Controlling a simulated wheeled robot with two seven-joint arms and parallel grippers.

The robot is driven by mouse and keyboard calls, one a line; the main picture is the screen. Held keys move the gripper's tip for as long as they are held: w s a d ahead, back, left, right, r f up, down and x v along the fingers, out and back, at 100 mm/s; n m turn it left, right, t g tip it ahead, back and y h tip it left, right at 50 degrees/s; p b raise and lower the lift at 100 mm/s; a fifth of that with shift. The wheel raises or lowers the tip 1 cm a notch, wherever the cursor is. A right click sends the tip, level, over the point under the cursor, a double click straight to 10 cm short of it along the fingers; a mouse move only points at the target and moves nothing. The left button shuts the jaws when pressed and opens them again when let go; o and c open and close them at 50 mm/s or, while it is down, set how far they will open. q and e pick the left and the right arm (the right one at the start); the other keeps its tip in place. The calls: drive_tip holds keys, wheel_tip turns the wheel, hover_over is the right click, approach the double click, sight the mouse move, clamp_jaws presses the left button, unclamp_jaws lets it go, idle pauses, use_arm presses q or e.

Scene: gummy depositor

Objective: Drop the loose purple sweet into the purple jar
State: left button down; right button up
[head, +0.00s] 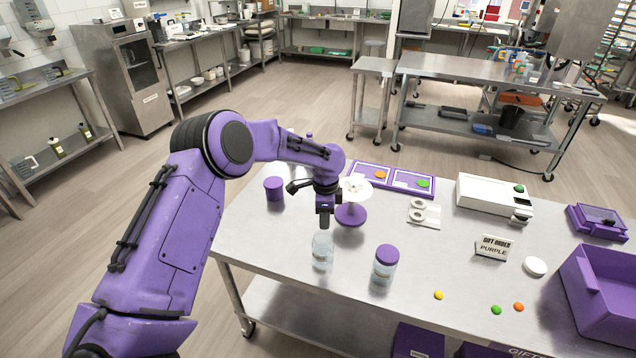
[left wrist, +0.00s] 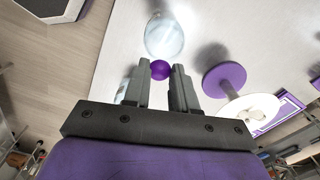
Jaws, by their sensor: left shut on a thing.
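The purple sweet (left wrist: 160,70) is a small round ball between the fingertips of my left gripper (left wrist: 161,72), which is shut on it. In the head view my left gripper (head: 324,214) points down just above a clear open jar (head: 322,252) near the table's front edge; the sweet cannot be made out there. The jar's round mouth also shows in the left wrist view (left wrist: 165,34), just beyond the sweet. A second clear jar with a purple lid (head: 387,255) stands to the right. A solid purple canister (head: 274,189) stands at the left back. My right gripper is out of view.
A purple-based stand with a white top (head: 351,214) is close behind the gripper.

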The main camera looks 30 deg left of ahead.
sight(323, 246)
use_arm(q)
wheel_tip(323, 246, down, 6)
drive_tip(key=a+m+b, duration=0.1)
drive_tip(key=a+b, duration=0.1)
drive_tip(key=shift+w+a+r, duration=0.2)
drive_tip(key=shift+w+a, duration=0.05)
drive_tip(key=shift+a, duration=0.05)
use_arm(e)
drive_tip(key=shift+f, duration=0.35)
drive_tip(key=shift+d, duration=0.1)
use_arm(q)
drive_tip(key=c, duration=0.8)
unclamp_jaws()
drive_tip(key=shift+r, duration=0.1)
